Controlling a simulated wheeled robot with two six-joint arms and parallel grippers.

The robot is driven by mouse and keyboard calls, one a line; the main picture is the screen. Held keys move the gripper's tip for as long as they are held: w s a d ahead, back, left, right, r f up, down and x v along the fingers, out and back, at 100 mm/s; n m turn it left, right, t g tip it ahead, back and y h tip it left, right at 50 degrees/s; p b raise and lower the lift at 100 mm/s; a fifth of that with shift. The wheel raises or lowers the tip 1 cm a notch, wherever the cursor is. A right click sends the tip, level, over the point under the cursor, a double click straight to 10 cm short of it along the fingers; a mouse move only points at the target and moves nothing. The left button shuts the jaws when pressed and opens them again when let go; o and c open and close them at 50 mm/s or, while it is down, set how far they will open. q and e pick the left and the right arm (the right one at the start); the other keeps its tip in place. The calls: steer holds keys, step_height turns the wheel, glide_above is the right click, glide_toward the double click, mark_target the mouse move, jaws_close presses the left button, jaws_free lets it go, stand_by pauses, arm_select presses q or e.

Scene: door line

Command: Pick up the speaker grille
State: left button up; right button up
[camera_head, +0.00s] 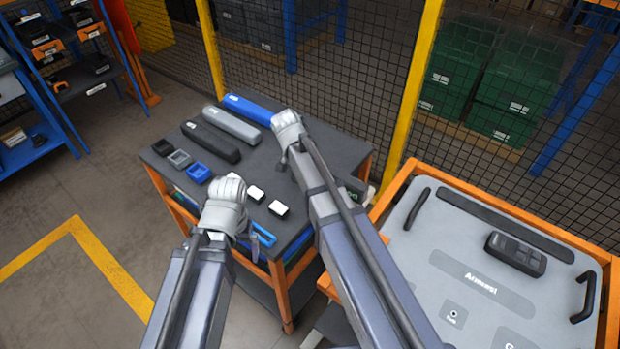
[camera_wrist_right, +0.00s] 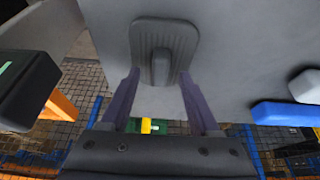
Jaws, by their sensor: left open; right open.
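The speaker grille (camera_wrist_right: 164,52) is a dark grey ribbed plate with a raised grip in its middle, lying on the grey table top. In the right wrist view my right gripper (camera_wrist_right: 160,80) is open, its two fingers pointing toward the grille with the grip between their lines. No finger visibly closes on it. In the head view my right gripper (camera_head: 284,158) is over the middle of the table and largely hides the grille. My left gripper (camera_head: 228,204) is over the table's near left edge, open, with nothing visible in it.
The table (camera_head: 262,178) also bears blue, grey and black long pads (camera_head: 211,140), small switch bezels (camera_head: 180,159) and white-topped pieces (camera_head: 278,208). A black-and-green piece (camera_head: 355,187) is right of my right arm. A door panel (camera_head: 470,245) on an orange stand is at right; mesh fencing stands behind.

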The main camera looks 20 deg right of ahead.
steer(key=shift+w+d+f, duration=0.15)
steer(key=shift+d+f, duration=0.05)
steer(key=shift+f, duration=0.45)
steer(key=shift+r, duration=0.1)
jaws_close()
